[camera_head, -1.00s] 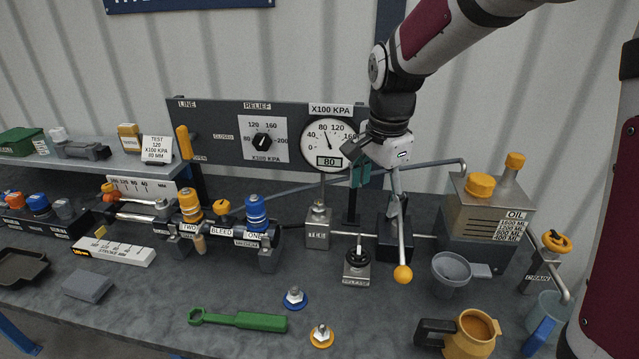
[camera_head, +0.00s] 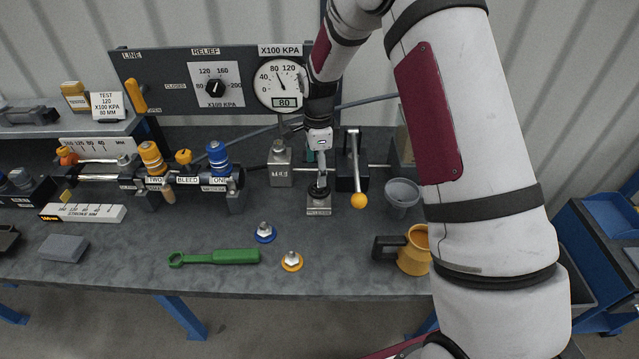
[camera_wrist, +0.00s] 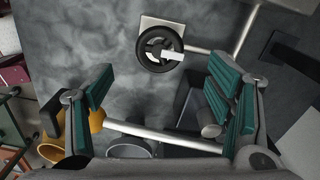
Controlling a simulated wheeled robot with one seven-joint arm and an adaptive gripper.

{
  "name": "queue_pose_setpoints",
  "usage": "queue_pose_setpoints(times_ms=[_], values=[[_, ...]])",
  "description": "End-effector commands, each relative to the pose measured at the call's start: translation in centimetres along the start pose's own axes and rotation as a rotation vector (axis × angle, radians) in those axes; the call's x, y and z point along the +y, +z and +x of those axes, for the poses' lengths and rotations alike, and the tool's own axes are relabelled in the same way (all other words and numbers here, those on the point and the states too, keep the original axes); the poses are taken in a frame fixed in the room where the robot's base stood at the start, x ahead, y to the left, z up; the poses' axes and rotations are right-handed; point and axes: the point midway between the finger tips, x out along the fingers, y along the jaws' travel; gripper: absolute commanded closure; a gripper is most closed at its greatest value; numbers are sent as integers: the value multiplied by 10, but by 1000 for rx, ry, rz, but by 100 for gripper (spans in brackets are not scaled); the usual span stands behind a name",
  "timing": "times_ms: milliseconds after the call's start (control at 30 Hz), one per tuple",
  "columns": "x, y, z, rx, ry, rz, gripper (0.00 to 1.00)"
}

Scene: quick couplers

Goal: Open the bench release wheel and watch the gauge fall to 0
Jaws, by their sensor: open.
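The release wheel (camera_head: 318,190) is a small black handwheel on a square pale base at the middle of the bench. It also shows in the wrist view (camera_wrist: 160,48), with a spoke or handle across it. My gripper (camera_head: 320,168) is above the wheel in the head view and partly covers it. In the wrist view my gripper (camera_wrist: 160,85) has its teal-padded fingers wide apart, with nothing between them; the wheel lies beyond the fingertips. The gauge (camera_head: 279,82) is round and white on the back panel, with its needle near 80 and its small display showing 80.
A lever with a yellow ball knob (camera_head: 358,200) stands close right of the wheel. A grey funnel (camera_head: 401,194) and a yellow jug (camera_head: 414,252) are at right. A green wrench (camera_head: 214,258) lies in front.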

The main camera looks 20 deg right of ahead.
Motion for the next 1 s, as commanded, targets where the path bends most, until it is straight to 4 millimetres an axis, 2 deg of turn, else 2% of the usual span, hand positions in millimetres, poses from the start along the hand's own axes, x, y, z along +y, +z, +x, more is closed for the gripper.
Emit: queue_pose_setpoints(times_ms=[100,300,500,767,867,1000], values=[[2,0,23,0,5,-1,26],[1,0,50,0,2,-1,26],[1,0,62,0,1,-2,26],[0,0,63,0,0,-2,26],[0,0,63,0,0,-2,44],[0,0,63,0,0,-2,74]])
